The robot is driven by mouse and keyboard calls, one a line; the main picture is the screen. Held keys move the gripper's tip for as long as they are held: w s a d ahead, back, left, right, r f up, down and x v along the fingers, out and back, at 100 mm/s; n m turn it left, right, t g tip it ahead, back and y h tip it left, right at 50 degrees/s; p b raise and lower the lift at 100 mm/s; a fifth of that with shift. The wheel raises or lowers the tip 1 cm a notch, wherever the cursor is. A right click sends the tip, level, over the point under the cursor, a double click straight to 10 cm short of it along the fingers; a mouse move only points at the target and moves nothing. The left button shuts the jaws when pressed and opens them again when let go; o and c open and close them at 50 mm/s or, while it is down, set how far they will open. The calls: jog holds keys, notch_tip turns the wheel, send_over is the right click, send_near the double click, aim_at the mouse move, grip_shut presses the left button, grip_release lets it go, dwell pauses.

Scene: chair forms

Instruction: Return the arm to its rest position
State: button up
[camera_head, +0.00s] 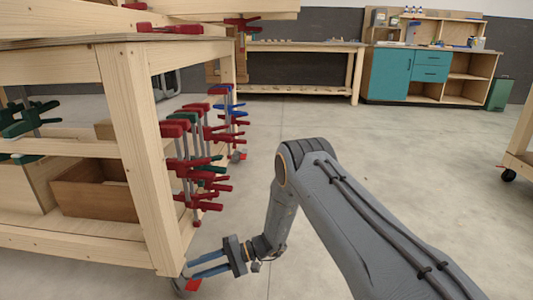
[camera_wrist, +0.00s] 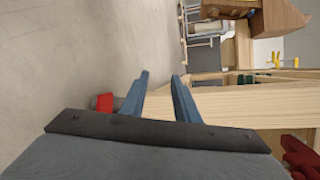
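My arm (camera_head: 335,195) reaches forward from the lower right and bends down in the middle of the head view. My gripper (camera_head: 192,269) is low, close to the floor, beside the front corner leg of the wooden workbench (camera_head: 140,150). In the wrist view the two blue fingers of my gripper (camera_wrist: 162,76) stand apart, with nothing held between them. Wood of a bench frame (camera_wrist: 250,108) lies close beyond and to the right of the fingers. I cannot tell whether the gripper touches the leg.
Red clamps (camera_head: 190,150) and blue clamps (camera_head: 228,105) hang along the workbench's side. A wooden box (camera_head: 95,198) sits on its lower shelf. A red-marked caster (camera_head: 190,285) is by the gripper. Open floor (camera_head: 330,120) lies ahead. A teal cabinet (camera_head: 390,75) stands at the back.

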jog(key=s+d+r+n+g+h+p, duration=0.15)
jog(key=s+r+h, duration=0.25)
jog(key=s+r, duration=0.6)
jog(key=s+d+r+n+g+h, duration=0.1)
jog(key=s+r+n+h, duration=0.45)
jog(key=r, duration=0.85)
jog(key=s+d+r+t+h+p, duration=0.1)
jog(key=s+d+r+t+h, duration=0.15)
jog(key=s+d+r, duration=0.5)
jog(key=s+d+r+t+h+p, duration=0.1)
jog(key=s+d+r+t, duration=0.3)
jog(key=s+d, duration=0.55)
jog(key=d+r+m+h+p, duration=0.1)
jog(key=d+r+m+p, duration=0.2)
jog(key=d+r+p, duration=0.7)
jog(key=d+r+m+h+p, duration=0.1)
jog(key=d+r+m+p, duration=0.2)
jog(key=d+r+p, duration=0.8)
notch_tip(320, 180, up, 8)
jog(key=p, duration=1.6)
jog(key=shift+w+d+p, duration=0.2)
jog(key=shift+p, duration=0.15)
